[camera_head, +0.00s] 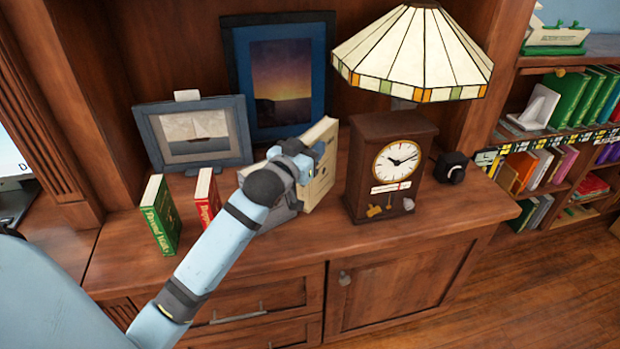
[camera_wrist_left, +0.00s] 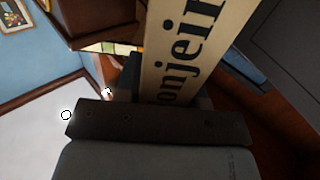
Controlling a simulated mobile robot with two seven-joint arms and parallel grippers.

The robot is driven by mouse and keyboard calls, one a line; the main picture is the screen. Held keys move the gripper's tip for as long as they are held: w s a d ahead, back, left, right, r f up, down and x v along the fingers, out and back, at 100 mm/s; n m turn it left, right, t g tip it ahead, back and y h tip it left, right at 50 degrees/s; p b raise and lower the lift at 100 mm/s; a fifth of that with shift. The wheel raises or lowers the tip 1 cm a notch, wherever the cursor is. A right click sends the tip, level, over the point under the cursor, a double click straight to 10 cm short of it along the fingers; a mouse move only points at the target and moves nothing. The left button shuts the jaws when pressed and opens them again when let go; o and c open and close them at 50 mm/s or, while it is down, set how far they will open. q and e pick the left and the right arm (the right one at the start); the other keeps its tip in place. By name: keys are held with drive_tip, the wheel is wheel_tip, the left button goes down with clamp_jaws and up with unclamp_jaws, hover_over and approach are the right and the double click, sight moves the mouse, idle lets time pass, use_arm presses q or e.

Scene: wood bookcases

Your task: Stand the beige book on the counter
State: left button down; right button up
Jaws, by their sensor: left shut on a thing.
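The beige book (camera_head: 324,164) is upright at the middle of the wooden counter (camera_head: 270,241), between the framed pictures and the clock. My left gripper (camera_head: 306,152) is shut on it near its upper left part, and the arm hides part of the book's lower left. I cannot tell whether the book's bottom touches the counter. In the left wrist view the beige book (camera_wrist_left: 183,45) shows large dark lettering on its spine, held at the gripper (camera_wrist_left: 155,92). My right gripper is not in view.
A green book (camera_head: 160,215) and a red book (camera_head: 206,200) stand to the left. A sailboat picture (camera_head: 195,133) and a blue-framed picture (camera_head: 280,80) stand behind. A clock (camera_head: 391,165) and a small black object (camera_head: 452,167) are to the right, under a lampshade (camera_head: 413,52).

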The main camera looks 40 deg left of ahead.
use_arm(q)
wheel_tip(320, 180, down, 7)
drive_tip(key=b, duration=0.1)
idle(0.4)
drive_tip(key=c, duration=0.7)
unclamp_jaws()
drive_tip(key=shift+f, duration=0.15)
drive_tip(key=shift+c, duration=0.2)
drive_tip(key=s+d, duration=0.1)
drive_tip(key=s, duration=1.1)
drive_tip(key=s+d+f+m+g+h, duration=0.2)
drive_tip(key=s+d+f, duration=0.4)
drive_tip(key=d+f, duration=0.3)
drive_tip(key=s+d+f+m+g+h, duration=0.1)
drive_tip(key=s+d+f+g, duration=0.4)
drive_tip(key=d+f, duration=0.5)
wheel_tip(320, 180, down, 2)
drive_tip(key=shift+s+f+m+h, duration=0.1)
drive_tip(key=shift+s+m+h, duration=0.3)
drive_tip(key=shift+s+h, duration=0.55)
